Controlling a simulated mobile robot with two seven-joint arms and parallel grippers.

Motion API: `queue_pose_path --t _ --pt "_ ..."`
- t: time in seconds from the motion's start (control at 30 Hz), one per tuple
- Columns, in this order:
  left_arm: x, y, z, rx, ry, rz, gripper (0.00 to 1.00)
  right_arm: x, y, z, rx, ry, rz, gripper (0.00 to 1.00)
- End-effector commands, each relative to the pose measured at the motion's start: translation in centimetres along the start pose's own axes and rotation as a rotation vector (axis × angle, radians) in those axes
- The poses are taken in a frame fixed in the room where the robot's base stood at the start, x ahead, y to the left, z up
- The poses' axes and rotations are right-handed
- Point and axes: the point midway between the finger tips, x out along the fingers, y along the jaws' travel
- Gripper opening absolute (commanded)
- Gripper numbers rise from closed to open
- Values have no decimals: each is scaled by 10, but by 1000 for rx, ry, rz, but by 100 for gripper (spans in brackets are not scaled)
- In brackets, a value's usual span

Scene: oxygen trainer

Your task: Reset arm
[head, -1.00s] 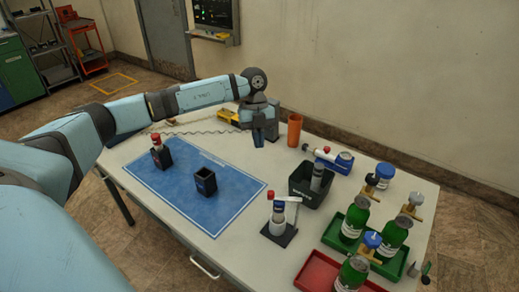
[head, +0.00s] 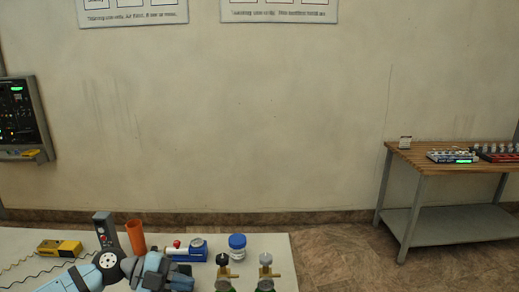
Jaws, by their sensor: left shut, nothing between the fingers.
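My left arm enters at the bottom left of the head view, over the table. The fingertips are partly cut off by the bottom edge. My right gripper is not in view.
On the white table (head: 286,252) stand a yellow device (head: 60,247), a dark upright device (head: 104,229), an orange cup (head: 136,238), a blue-lidded jar (head: 237,248) and green bottles with valves (head: 265,272).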

Motion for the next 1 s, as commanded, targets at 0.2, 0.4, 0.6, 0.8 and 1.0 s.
queue_pose_path --t 0.2,0.4,0.6,0.8,1.0 --pt "28 -36 -48 -127 0 -665 0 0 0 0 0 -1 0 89" --pt "-7 -17 -38 -453 -279 -1098 0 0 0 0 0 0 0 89" --pt "-44 76 -24 -913 -708 -1219 0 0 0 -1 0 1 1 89" --pt "-58 172 -42 -1277 -1023 -1067 0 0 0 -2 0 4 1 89" --pt "-61 234 -73 -1496 -1182 -874 0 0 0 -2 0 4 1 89"
